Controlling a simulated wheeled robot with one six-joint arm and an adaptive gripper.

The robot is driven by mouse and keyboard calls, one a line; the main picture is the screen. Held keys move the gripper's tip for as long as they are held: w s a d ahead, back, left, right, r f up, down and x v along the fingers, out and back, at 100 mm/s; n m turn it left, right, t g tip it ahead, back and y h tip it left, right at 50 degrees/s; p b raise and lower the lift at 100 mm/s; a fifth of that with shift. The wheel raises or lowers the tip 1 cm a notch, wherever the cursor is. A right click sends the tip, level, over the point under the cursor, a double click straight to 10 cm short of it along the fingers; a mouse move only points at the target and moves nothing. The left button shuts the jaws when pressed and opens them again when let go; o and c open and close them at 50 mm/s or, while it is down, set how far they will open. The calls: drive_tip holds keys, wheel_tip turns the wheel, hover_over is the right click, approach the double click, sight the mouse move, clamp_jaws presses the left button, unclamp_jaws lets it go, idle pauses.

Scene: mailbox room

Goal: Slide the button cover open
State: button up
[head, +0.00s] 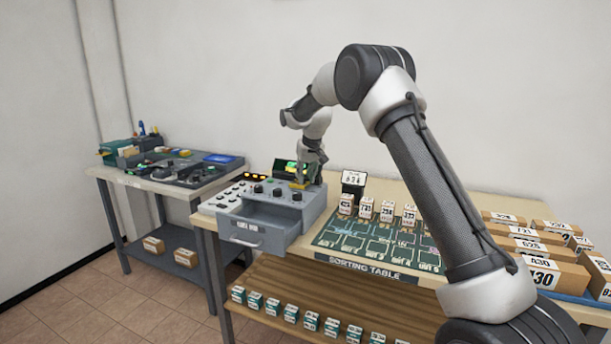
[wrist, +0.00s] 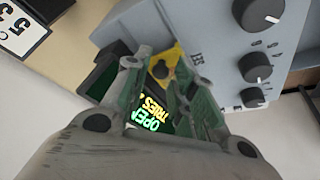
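The yellow button cover (head: 297,186) sits on the top right part of the grey control box (head: 262,215), at its back edge. It also shows in the wrist view (wrist: 165,62), partly hidden by my fingers, with a dark round spot on it. My gripper (head: 303,181) points down at the cover from above. In the wrist view my fingertips (wrist: 164,60) are apart, with the yellow piece showing between and behind them. I cannot tell whether either finger touches it. The button itself is not clearly seen.
Dark knobs (wrist: 257,68) line the box beside my gripper. A screen with green text (wrist: 155,118) stands behind it. A numbered sign (head: 353,183) and small boxes (head: 365,207) stand to the right on the sorting table (head: 365,265). A drawer (head: 247,232) fronts the box.

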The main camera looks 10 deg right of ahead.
sight(318, 190)
drive_tip(key=shift+c, duration=0.4)
clamp_jaws()
drive_tip(key=shift+s+d, duration=0.7)
drive_tip(key=shift+d, duration=0.25)
drive_tip(key=shift+s+d, duration=0.65)
drive_tip(key=shift+d, duration=0.25)
drive_tip(key=shift+o, duration=0.4)
unclamp_jaws()
